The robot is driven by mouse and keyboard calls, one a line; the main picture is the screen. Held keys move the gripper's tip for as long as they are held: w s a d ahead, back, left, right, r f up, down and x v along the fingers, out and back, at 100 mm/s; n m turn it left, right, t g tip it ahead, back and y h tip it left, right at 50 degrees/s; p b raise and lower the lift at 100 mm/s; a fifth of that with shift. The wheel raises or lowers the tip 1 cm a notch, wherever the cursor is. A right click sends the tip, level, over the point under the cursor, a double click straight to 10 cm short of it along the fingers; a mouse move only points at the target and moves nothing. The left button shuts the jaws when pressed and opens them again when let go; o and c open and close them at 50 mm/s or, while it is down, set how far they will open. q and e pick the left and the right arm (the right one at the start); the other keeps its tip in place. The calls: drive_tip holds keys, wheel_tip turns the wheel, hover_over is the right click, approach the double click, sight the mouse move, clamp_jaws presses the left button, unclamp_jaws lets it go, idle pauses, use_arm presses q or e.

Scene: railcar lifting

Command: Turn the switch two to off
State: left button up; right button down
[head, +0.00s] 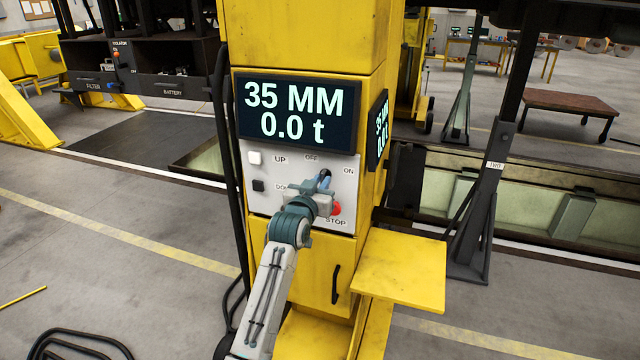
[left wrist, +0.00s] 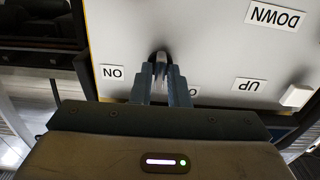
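The control panel (head: 262,196) on the yellow column carries a rotary switch with an OFF label (head: 311,158) above it and an ON label (head: 348,171) at its upper right. My left gripper (head: 324,181) is at the panel, over the switch, and covers most of it. In the left wrist view, upside down, the switch knob (left wrist: 160,60) sits between my two fingertips, which look closed on its sides. The ON label (left wrist: 112,72) is to the left there. My right gripper is not in view.
The red STOP button (head: 336,208) is close below my left gripper. A white UP button (head: 255,158) and a black button (head: 258,186) are at the panel's left. The display (head: 298,112) above reads 35 MM, 0.0 t. A yellow shelf (head: 402,268) juts out at lower right.

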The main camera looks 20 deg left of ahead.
use_arm(q)
drive_tip(key=shift+o, duration=1.3)
drive_tip(key=s+b, duration=0.4)
drive_tip(key=s, duration=0.6)
drive_tip(key=shift+s+a, duration=0.15)
drive_tip(key=shift+s, duration=0.25)
